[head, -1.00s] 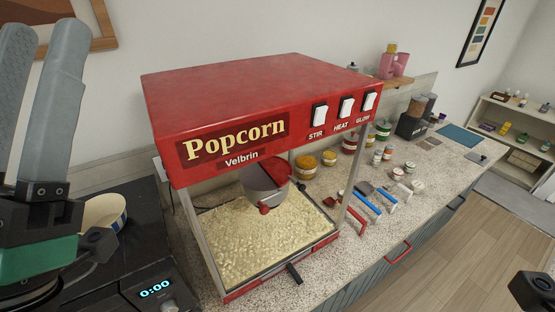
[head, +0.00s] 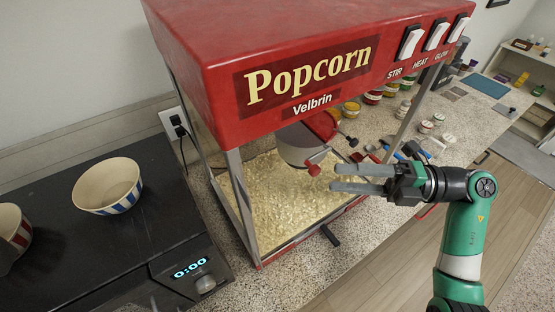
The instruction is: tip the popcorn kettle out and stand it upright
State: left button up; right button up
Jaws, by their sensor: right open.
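The popcorn kettle (head: 299,146) is a grey metal pot with a red lid part and a red-knobbed handle (head: 313,168). It hangs inside the red popcorn machine (head: 293,76), over a bed of popcorn (head: 281,192). The machine's red top hides the kettle's upper part. My right gripper (head: 333,178) is open, its two grey fingers pointing left in front of the machine, close to the handle's red knob. I cannot tell whether they touch it. The gripper looks empty. My left gripper is not in view.
A black warmer (head: 96,248) with a 0:00 display stands left of the machine, holding striped bowls (head: 108,187). A dark handle (head: 330,236) sticks out at the machine's front edge. Jars and scoops crowd the counter behind my right gripper.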

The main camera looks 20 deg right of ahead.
aim_at(314, 166)
jog(key=d+f+m+t, duration=0.2)
jog(key=d, duration=0.3)
jog(key=shift+h, duration=0.4)
jog(key=x, duration=0.3)
jog(key=b+x, duration=0.1)
jog(key=x, duration=0.3)
jog(key=b+x, duration=0.1)
jog(key=x, duration=0.3)
jog(key=shift+r, duration=0.3)
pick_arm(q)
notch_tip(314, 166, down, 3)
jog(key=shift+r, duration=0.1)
pick_arm(e)
jog(key=shift+c, duration=0.2)
grip_shut()
